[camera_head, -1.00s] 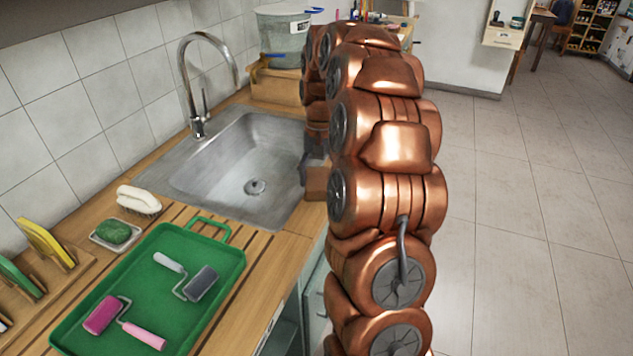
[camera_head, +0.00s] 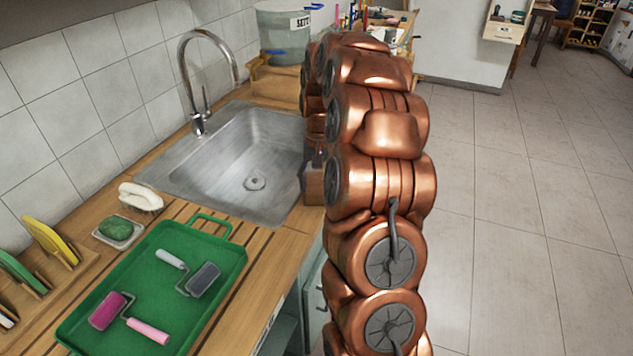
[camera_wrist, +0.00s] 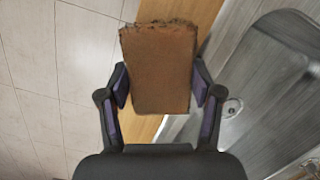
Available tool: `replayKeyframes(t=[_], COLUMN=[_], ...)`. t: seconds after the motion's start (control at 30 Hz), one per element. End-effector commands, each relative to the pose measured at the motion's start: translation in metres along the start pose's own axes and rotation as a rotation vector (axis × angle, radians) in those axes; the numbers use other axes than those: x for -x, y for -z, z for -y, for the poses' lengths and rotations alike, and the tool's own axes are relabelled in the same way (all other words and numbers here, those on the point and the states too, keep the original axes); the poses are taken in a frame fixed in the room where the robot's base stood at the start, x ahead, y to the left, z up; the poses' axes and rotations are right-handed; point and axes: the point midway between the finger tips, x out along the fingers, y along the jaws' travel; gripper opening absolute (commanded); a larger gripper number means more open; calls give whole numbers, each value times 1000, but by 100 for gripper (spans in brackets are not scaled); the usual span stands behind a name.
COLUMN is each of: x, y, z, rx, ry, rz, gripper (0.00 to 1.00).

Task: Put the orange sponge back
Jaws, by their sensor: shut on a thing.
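The orange sponge (camera_wrist: 157,68) is a brownish-orange block in the wrist view, held between the two fingers of my gripper (camera_wrist: 160,90). The fingers press on its left and right sides. Beneath it in that view are the wooden counter edge, the floor and the sink. In the head view the sponge shows as a small brown block (camera_head: 314,186) at the right rim of the sink (camera_head: 240,165), partly hidden by my copper arm. My gripper there is mostly hidden behind the arm.
A green tray (camera_head: 152,303) with two paint rollers lies on the counter. A green sponge (camera_head: 114,227) in a dish, a white brush (camera_head: 140,196) and a wooden rack (camera_head: 72,279) with colored plates stand left. A grey bucket (camera_head: 284,35) stands behind the sink.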

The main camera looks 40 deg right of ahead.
Motion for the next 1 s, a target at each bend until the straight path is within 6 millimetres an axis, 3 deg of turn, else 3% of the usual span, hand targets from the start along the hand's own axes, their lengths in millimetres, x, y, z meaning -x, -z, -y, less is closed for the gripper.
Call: replayKeyframes(t=[0.2,0.23,0.43,0.77,1.0], x=[-6,-5,-5,-4,12], y=[1,1,1,1,1], z=[0,0,0,0,0], rx=[0,0,0,0,-1], ry=[0,0,0,0,1], rz=[1,1,0,0,-4], gripper=[9,68,89,90,90])
